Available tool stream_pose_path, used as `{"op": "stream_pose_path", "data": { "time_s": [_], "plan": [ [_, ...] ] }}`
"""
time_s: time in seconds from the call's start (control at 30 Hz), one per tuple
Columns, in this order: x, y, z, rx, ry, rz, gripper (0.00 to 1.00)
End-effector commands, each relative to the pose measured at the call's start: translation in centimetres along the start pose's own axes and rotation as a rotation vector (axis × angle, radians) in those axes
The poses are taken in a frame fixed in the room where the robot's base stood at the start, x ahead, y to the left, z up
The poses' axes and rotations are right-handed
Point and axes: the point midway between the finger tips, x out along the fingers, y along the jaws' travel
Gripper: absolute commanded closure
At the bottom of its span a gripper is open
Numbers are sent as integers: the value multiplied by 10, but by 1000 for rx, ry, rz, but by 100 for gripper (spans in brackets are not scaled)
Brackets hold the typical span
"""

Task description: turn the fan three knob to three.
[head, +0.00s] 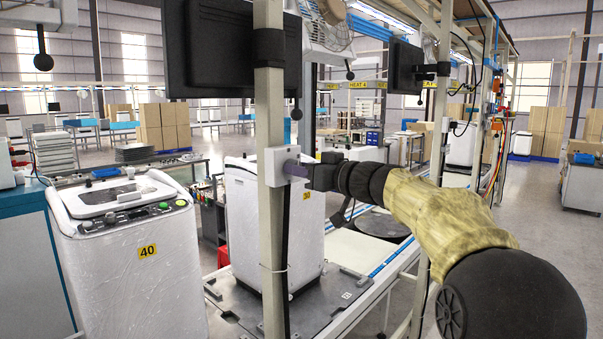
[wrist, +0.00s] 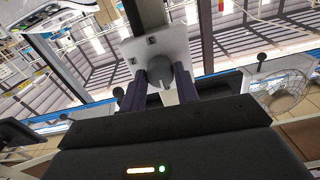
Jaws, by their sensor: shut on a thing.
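A white control box (head: 272,166) is fixed to a beige upright post in the head view. In the wrist view the box (wrist: 178,48) carries a round grey knob (wrist: 160,72). My gripper (head: 292,168) reaches the box from the right in the head view. In the wrist view its two dark purple fingers (wrist: 161,84) stand on either side of the knob, shut on it. In the head view the knob is hidden by the fingers. I cannot read the knob's setting.
The beige post (head: 271,230) stands close to my gripper. A dark monitor (head: 220,50) hangs at its upper left. A white washing machine (head: 128,250) marked 40 stands left. Another (head: 245,215) stands behind the post. A conveyor (head: 352,250) runs below my arm.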

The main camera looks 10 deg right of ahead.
Motion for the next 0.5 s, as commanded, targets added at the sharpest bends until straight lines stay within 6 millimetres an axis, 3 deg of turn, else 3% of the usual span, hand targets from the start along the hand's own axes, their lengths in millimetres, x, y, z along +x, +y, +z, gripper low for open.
{"op": "stream_pose_path", "data": {
  "time_s": [0.5],
  "plan": [
    [0, 0, 4, 370, 2, 1, 92]
  ]
}}
